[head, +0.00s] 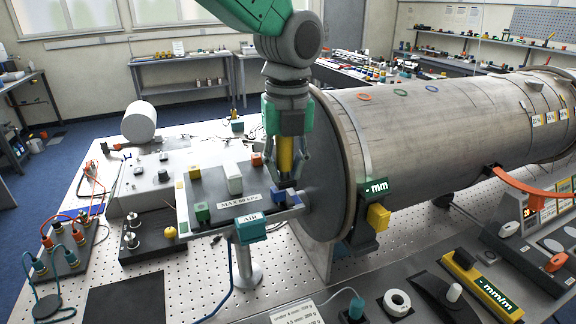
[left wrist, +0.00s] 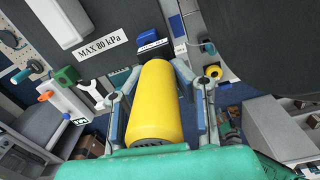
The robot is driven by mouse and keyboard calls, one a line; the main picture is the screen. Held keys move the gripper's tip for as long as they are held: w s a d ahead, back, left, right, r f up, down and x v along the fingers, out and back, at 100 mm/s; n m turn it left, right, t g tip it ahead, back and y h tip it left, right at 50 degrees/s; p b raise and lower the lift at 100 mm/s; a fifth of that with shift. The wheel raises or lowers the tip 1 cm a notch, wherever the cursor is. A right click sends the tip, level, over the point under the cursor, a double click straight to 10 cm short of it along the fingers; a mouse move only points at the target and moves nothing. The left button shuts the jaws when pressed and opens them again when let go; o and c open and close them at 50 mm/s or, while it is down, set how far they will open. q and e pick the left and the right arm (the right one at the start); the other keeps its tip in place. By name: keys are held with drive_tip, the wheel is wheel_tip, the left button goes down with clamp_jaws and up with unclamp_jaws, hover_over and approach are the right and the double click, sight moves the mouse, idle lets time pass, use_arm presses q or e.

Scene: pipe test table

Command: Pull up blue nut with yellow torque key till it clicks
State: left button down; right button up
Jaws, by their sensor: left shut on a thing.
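My left gripper (head: 287,172) points down from above, its fingers closed around the yellow torque key (head: 285,153). In the left wrist view the key (left wrist: 155,105) is a thick yellow cylinder between the two fingers (left wrist: 152,85). A blue part (left wrist: 150,37), which looks like the blue nut, shows just past the key's far end. In the head view a small blue piece (head: 279,196) is under the fingertips, by the pipe's end face. I cannot tell whether the key's tip is engaged on the nut. My right gripper is in neither view.
The big grey pipe (head: 430,120) stands close to the right of my gripper. A grey panel labelled MAX 80 kPa (head: 240,201) carries white, green, yellow and orange blocks. A teal AIR block (head: 251,228) sits at its front edge. Tools lie at the front right.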

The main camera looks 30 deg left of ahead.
use_arm(q)
drive_tip(key=shift+a+f, duration=0.3)
drive_tip(key=shift+a, duration=0.3)
drive_tip(key=shift+d+f, duration=0.35)
drive_tip(key=shift+d, duration=0.15)
drive_tip(key=shift+f, duration=0.15)
drive_tip(key=shift+a+f, duration=0.1)
drive_tip(key=shift+a, duration=0.15)
drive_tip(key=shift+a, duration=0.5)
idle(0.5)
drive_tip(key=shift+f, duration=0.4)
